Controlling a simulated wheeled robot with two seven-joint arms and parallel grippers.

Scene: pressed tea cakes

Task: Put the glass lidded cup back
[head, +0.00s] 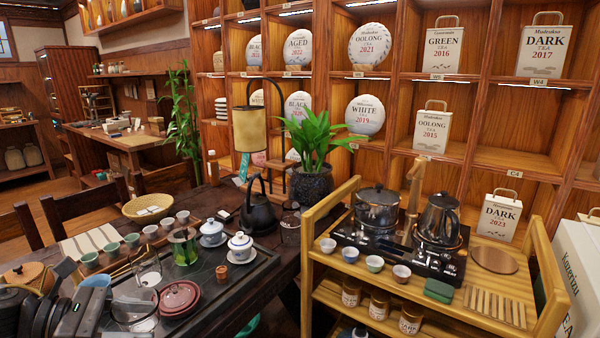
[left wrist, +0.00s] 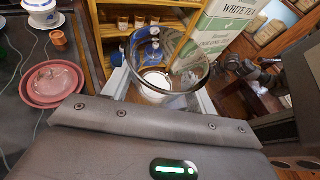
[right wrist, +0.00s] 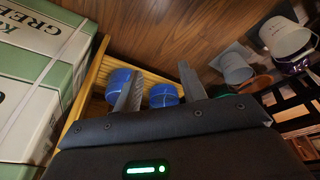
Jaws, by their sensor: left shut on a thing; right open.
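A clear glass cup (left wrist: 190,98) with a wide round rim is between the fingers of my left gripper (left wrist: 163,88), which is shut on it. In the head view the held glass (head: 134,318) is low at the left, over the front of the dark tea tray (head: 222,290), beside my left gripper (head: 118,312). I cannot make out a lid on it. Whether it touches the tray is unclear. My right gripper (right wrist: 160,88) is open and empty, out of the head view, above the cart side near the floor.
The wooden cart (head: 318,268) is at the right. Tea boxes (right wrist: 40,75) are near my right gripper.

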